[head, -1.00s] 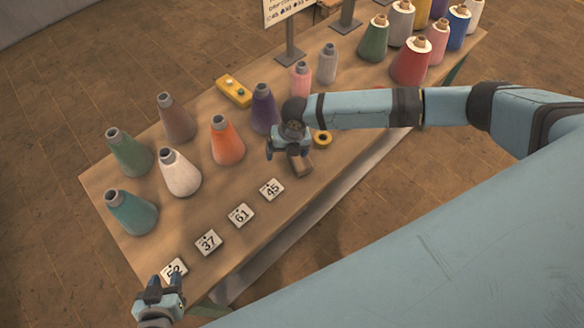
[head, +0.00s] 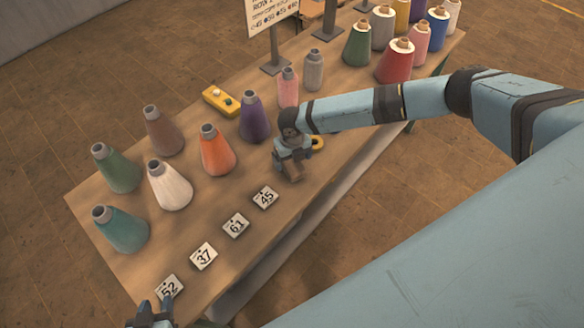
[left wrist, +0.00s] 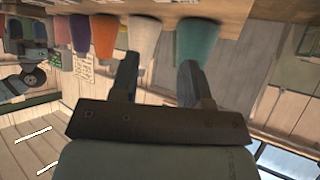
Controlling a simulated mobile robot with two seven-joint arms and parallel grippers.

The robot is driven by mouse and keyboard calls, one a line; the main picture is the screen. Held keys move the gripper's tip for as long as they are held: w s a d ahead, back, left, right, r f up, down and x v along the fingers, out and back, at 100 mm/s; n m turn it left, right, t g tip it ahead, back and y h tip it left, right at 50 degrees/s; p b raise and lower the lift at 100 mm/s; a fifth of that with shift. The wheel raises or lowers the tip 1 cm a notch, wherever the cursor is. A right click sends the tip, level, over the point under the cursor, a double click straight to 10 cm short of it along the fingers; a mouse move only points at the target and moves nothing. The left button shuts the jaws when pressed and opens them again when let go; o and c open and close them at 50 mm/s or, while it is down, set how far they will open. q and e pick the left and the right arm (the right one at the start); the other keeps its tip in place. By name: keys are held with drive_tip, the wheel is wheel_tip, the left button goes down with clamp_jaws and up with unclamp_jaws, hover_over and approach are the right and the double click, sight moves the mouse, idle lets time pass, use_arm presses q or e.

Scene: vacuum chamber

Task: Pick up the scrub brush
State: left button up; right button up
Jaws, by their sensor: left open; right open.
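A small brown block (head: 294,174), probably the scrub brush, is on the table (head: 325,175) near its front edge. My right gripper (head: 286,168) is open right at this block. It hides part of it, and I cannot tell whether the fingers touch it. My left gripper (head: 150,312) is open and empty at the bottom left, close to the card marked 52 (head: 169,288). In the left wrist view its two fingers (left wrist: 157,72) stand apart with nothing between them.
Thread cones, such as the orange (head: 215,152), white (head: 168,187) and purple (head: 254,118) ones, stand behind the cards. A yellow box with buttons (head: 221,100) and a sign (head: 271,14) are farther back.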

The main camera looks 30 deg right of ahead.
sight(292, 163)
use_arm(q)
drive_tip(key=f+b, duration=0.2)
drive_tip(key=d+f+b, duration=0.1)
drive_tip(key=f+b, duration=0.1)
drive_tip(key=shift+d+f+b, duration=0.1)
drive_tip(key=shift+f+b, duration=0.2)
use_arm(e)
drive_tip(key=f, duration=0.5)
drive_tip(key=shift+w+d, duration=0.15)
drive_tip(key=shift+w, duration=0.15)
use_arm(q)
drive_tip(key=shift+d, duration=0.1)
use_arm(e)
drive_tip(key=shift+f, duration=0.1)
use_arm(q)
drive_tip(key=shift+r, duration=0.25)
drive_tip(key=shift+w+r, duration=0.1)
use_arm(e)
drive_tip(key=shift+c, duration=1.3)
use_arm(q)
drive_tip(key=shift+a, duration=0.2)
use_arm(e)
drive_tip(key=c, duration=0.9)
use_arm(q)
drive_tip(key=shift+f, duration=0.2)
use_arm(e)
drive_tip(key=shift+r, duration=0.2)
